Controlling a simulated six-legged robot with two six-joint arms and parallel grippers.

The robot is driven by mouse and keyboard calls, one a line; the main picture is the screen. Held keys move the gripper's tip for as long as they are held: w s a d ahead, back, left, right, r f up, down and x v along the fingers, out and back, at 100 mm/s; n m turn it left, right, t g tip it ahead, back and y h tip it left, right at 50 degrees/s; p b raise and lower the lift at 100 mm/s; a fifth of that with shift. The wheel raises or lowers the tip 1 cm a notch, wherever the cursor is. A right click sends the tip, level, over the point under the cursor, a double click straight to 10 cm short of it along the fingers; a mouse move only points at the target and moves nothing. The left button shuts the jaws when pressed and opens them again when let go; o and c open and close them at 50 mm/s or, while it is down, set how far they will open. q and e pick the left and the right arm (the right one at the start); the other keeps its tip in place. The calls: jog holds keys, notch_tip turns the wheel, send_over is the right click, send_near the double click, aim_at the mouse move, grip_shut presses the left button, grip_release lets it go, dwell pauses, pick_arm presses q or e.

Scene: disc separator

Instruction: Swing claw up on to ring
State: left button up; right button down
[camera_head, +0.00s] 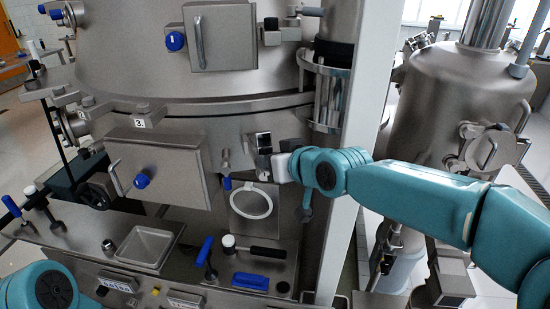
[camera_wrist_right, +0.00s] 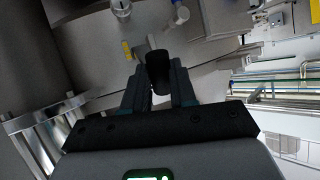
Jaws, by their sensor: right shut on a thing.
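My right gripper (camera_head: 270,162) is at the front of the large steel separator, just below its flange ring (camera_head: 225,106). In the right wrist view the gripper (camera_wrist_right: 158,92) is shut on a dark cylindrical piece (camera_wrist_right: 158,68), which looks like the claw's handle. The claw itself is mostly hidden, and I cannot tell its exact angle to the ring. In the head view a small dark and metal fitting (camera_head: 263,142) shows just above the fingers. My left arm shows only in the lower left corner; its gripper is outside the picture.
A steel box with a blue knob (camera_head: 155,172) projects left of the right gripper. A white hoop (camera_head: 251,203) is below it. A hammer (camera_head: 252,249), blue-handled tools (camera_head: 205,250) and a steel basin (camera_head: 145,246) are on the lower ledge. A pale post (camera_head: 368,95) stands to the right.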

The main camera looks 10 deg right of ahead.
jog(key=shift+w+a+r+g, duration=0.1)
jog(key=shift+w+r+g, duration=0.2)
jog(key=shift+r, duration=0.4)
jog(key=shift+w+r+g, duration=0.2)
jog(key=shift+r+g, duration=0.2)
jog(key=shift+r, duration=0.25)
jog(key=c, duration=0.9)
grip_release()
jog(key=shift+f, duration=0.1)
jog(key=shift+s, duration=0.1)
jog(key=b+v, duration=0.3)
jog(key=v, duration=1.3)
jog(key=shift+a+r+b, duration=0.25)
jog(key=shift+b, duration=0.1)
